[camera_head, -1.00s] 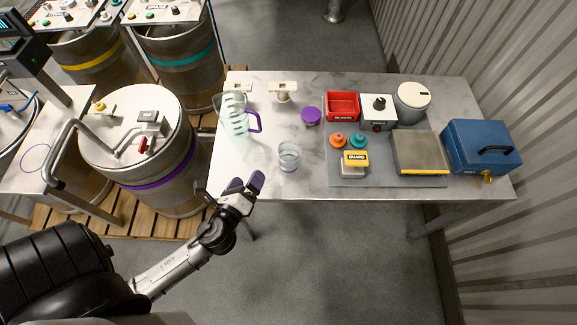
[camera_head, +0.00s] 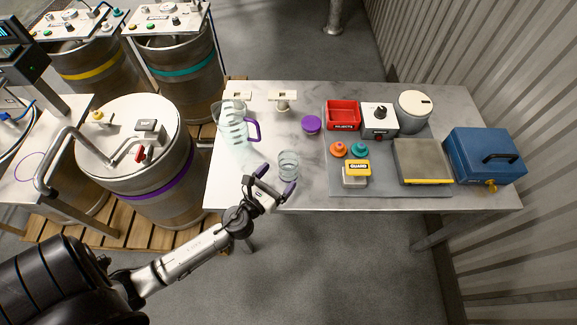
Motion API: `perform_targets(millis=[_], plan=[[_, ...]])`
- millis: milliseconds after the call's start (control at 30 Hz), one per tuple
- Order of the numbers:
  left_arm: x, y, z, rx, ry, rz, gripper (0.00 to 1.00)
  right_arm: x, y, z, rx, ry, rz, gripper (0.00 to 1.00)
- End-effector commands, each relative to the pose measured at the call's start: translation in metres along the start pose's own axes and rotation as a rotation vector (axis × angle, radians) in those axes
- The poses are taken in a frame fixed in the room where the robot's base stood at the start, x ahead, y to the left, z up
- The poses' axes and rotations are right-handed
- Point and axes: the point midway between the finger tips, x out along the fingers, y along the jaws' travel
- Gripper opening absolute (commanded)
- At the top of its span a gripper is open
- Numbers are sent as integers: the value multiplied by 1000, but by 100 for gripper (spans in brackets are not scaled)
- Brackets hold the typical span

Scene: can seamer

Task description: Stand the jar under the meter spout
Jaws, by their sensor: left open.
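The jar (camera_head: 288,165) is a small clear glass standing upright near the front edge of the marble-topped table. My left gripper (camera_head: 275,181) is open, with purple fingertips. It is at the jar's front left, one fingertip to the left of the jar and the other low at its front; I cannot tell whether they touch it. The meter spout is not clear to me; a bent metal pipe (camera_head: 72,133) runs over the white-lidded drum with the purple band (camera_head: 158,187). My right gripper is not in view.
A clear pitcher with a purple handle (camera_head: 234,125) stands behind and left of the jar. A purple lid (camera_head: 311,124) lies behind it. To the right are a yellow GUARD block (camera_head: 356,169), a red bin (camera_head: 343,114), a flat plate scale (camera_head: 421,161) and a blue case (camera_head: 484,156).

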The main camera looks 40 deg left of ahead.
Motion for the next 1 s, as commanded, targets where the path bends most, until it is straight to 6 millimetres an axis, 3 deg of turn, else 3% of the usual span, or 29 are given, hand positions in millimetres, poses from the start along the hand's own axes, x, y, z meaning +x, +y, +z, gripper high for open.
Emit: perform_targets(millis=[167,500,867,1000], plan=[[8,0,0,1,0,0,93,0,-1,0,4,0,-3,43],[49,-2,3,0,0,0,93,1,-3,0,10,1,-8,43],[55,-2,3,-1,1,1,93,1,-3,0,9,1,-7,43],[55,-2,3,0,1,0,80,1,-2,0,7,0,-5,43]])
